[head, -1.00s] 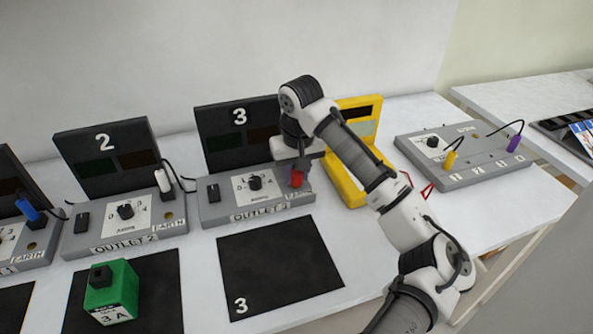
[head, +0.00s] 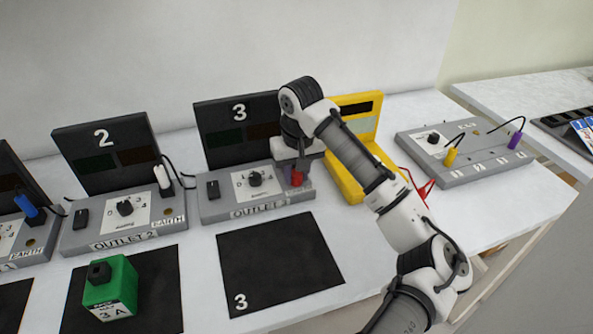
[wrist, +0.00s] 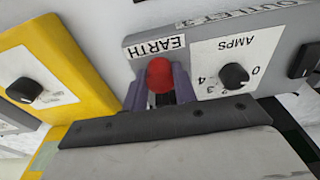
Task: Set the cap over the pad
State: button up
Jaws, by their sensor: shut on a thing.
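A red cap (wrist: 160,76) is between the two fingers of my gripper (wrist: 161,92), which is shut on it, in the wrist view. The red cap (head: 297,178) also shows in the head view, at the right end of the outlet 3 box (head: 235,208). My gripper (head: 291,174) points down there. The cap is right by the EARTH label (wrist: 157,48). The earth pad of outlet 3 is hidden behind the cap and fingers. I cannot tell whether the cap touches the box.
A yellow meter (head: 345,180) stands close to the right of outlet 3, with a red lead (head: 426,190) beside it. Outlet 2 (head: 85,240) is to the left. A green block (head: 110,285) sits on a black mat. The mat marked 3 (head: 280,255) is empty.

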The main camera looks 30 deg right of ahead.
jog(key=o, duration=1)
notch_tip(320, 180, up, 14)
jog(key=s, duration=0.1)
jog(key=shift+s+a+f, duration=0.2)
jog(key=shift+s, duration=0.1)
